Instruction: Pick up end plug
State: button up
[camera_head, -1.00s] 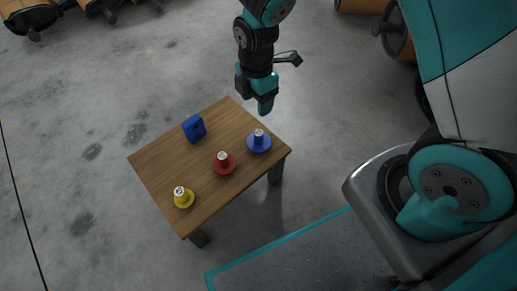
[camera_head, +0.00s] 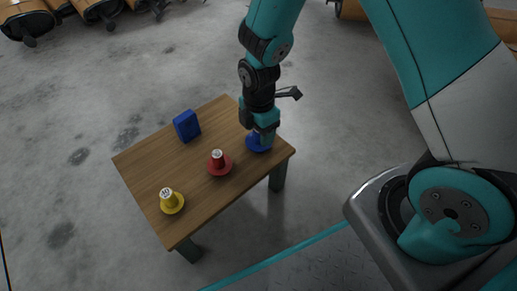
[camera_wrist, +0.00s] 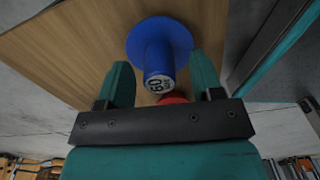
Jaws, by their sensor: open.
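A blue end plug with a round flange (camera_head: 257,144) stands at the right end of the wooden table, partly hidden behind my gripper in the head view. My gripper (camera_head: 266,136) is right at this plug, pointing down. In the wrist view the blue plug (camera_wrist: 160,50) shows its labelled end, and my open gripper (camera_wrist: 160,85) has one finger on each side of its stem. The fingers appear apart from the stem. A red plug (camera_head: 218,162) and a yellow plug (camera_head: 170,202) stand upright further left on the table.
The small wooden table (camera_head: 150,165) has a blue block (camera_head: 187,126) near its far edge. The red plug is close to the left of the blue one. Several muffler-like parts (camera_head: 98,8) lie on the floor at the back.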

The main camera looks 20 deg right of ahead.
jog(key=shift+f, duration=0.2)
jog(key=c, duration=1)
